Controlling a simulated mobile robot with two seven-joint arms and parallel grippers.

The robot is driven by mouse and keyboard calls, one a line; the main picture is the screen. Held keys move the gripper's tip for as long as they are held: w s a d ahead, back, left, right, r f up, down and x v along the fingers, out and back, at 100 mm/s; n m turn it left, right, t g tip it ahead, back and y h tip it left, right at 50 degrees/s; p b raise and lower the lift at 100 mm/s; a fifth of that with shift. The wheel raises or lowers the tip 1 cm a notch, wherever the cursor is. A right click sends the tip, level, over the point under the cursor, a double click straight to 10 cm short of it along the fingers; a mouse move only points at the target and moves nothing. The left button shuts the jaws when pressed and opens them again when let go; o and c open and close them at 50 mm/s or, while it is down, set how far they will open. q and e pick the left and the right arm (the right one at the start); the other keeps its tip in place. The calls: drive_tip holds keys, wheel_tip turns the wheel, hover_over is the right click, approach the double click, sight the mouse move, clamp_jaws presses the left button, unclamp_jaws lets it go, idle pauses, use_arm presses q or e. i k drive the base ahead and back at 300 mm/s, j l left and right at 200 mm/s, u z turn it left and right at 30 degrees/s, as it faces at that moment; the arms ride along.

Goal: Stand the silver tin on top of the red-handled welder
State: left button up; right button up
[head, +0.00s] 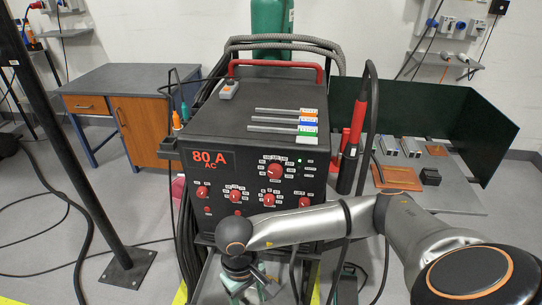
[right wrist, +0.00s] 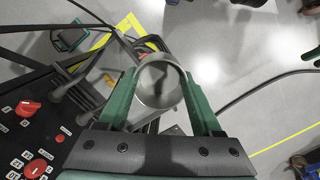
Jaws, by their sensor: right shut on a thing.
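The red-handled welder (head: 232,115) is a black box with red knobs on its front and a red handle (head: 275,65) along the back of its top. My right gripper (head: 252,284) is low in front of the welder, below its top. In the right wrist view its green fingers (right wrist: 162,95) are shut on the silver tin (right wrist: 178,88), which shows end-on as a round metal ring. The tin is hard to make out in the head view, with the wrist over it. My left gripper is in neither view.
On the welder's top lie three labelled rods (head: 283,122) at the right and a small grey box (head: 229,89) at the back left. The top's front left is clear. A red torch (head: 358,120) and cables stand along the right side. A workbench (head: 465,195) is at right.

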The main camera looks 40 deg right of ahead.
sight(221, 120)
drive_tip(key=k+z, duration=0.1)
drive_tip(key=z, duration=0.35)
drive_tip(key=k+z, duration=0.1)
drive_tip(key=z, duration=1.65)
drive_tip(key=i+j+z, duration=0.2)
drive_tip(key=j, duration=2.4)
drive_tip(key=i+j, duration=0.15)
drive_tip(key=j, duration=1.7)
